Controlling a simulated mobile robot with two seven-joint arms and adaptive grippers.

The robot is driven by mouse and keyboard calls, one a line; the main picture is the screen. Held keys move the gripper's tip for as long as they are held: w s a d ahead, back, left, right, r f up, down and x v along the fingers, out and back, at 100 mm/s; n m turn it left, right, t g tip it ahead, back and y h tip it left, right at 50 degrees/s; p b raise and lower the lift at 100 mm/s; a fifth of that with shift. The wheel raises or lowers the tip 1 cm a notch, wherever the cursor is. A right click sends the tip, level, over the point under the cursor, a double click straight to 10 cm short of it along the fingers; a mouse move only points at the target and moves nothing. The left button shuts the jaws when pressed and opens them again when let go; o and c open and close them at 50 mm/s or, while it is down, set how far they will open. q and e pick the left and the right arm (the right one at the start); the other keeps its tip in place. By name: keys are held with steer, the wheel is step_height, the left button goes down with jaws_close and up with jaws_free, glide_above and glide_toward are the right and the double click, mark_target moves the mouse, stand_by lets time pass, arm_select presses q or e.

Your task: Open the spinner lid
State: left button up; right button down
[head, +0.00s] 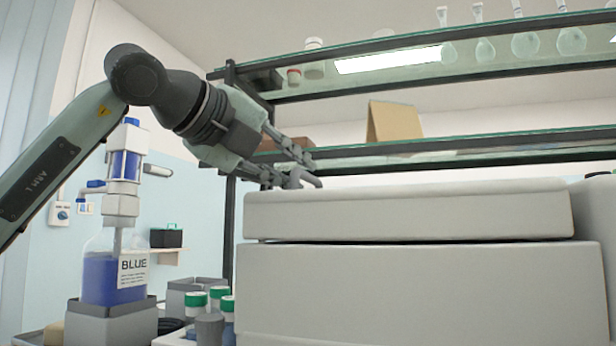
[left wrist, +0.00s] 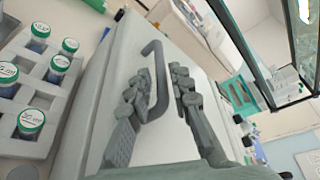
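The spinner is a large pale grey box (head: 420,295) filling the lower right of the head view. Its lid (head: 410,212) lies over the body with a thin dark gap between them. A grey hooked handle (head: 308,178) stands at the lid's left end; it also shows in the left wrist view (left wrist: 161,78). My left gripper (head: 292,169) is at this handle with its fingers apart. In the left wrist view the handle stands between the fingers (left wrist: 160,97), closer to the left one; contact cannot be told. My right gripper is not in view.
A blue stain bottle (head: 100,278) with a dispenser stands left of the spinner. Several green-capped vials sit in a grey rack (left wrist: 62,95). Glass shelves (head: 450,150) with flasks and a tan box (head: 393,121) are behind and above the lid.

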mark_target(306, 178)
arm_select(q)
steer(key=shift+x, duration=1.7)
steer(key=shift+c, duration=0.2)
jaws_close()
